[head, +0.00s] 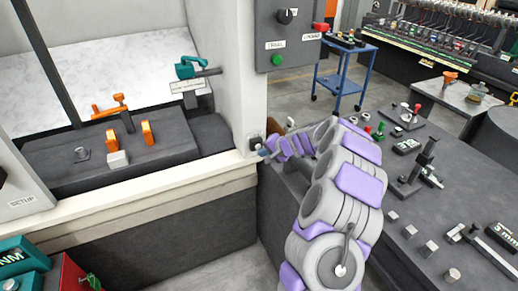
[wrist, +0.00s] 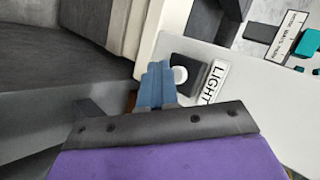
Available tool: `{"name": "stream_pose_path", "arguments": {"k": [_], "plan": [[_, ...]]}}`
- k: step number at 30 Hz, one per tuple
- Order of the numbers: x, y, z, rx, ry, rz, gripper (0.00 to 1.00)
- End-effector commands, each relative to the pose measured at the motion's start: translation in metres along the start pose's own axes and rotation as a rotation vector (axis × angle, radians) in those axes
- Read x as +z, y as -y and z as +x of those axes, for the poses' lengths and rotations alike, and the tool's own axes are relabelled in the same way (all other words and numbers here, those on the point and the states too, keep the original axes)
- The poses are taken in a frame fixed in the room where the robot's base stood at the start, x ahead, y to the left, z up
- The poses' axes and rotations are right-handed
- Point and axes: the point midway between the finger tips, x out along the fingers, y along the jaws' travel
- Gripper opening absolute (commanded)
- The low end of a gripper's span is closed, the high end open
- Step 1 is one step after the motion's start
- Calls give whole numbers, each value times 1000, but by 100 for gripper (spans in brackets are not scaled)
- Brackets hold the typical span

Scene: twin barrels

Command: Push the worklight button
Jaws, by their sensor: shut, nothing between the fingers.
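The worklight button (wrist: 180,75) is a round white button on a black square plate, beside a white "LIGHT" label (wrist: 213,82) in the wrist view. In the head view its black plate (head: 254,142) shows at the lower end of the machine's white pillar. My gripper (wrist: 156,72) has blue fingers, shut with nothing between them. Its fingertips are just left of the white button in the wrist view and cover part of the plate. I cannot tell whether they touch it. In the head view, my gripper's tip (head: 262,153) is right at the plate.
A grey control box (head: 290,35) with a knob, a green button and a red button hangs above on the pillar. A dark workbench (head: 410,195) with tools stands right of my arm. The machine's open bay (head: 130,150) with orange and teal parts is to the left.

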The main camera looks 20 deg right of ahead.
Motion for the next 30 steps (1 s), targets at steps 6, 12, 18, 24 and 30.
{"name": "stream_pose_path", "arguments": {"k": [6, 12, 18, 24, 30], "plan": [[0, 0, 0, 0, 0, 0, 0], [0, 0, 0, 0, 0, 0, 0], [0, 1, 1, 0, 0, -1, 0], [-3, 5, 4, 1, 0, -1, 0], [-4, 6, 5, 0, 0, 0, 0]]}}
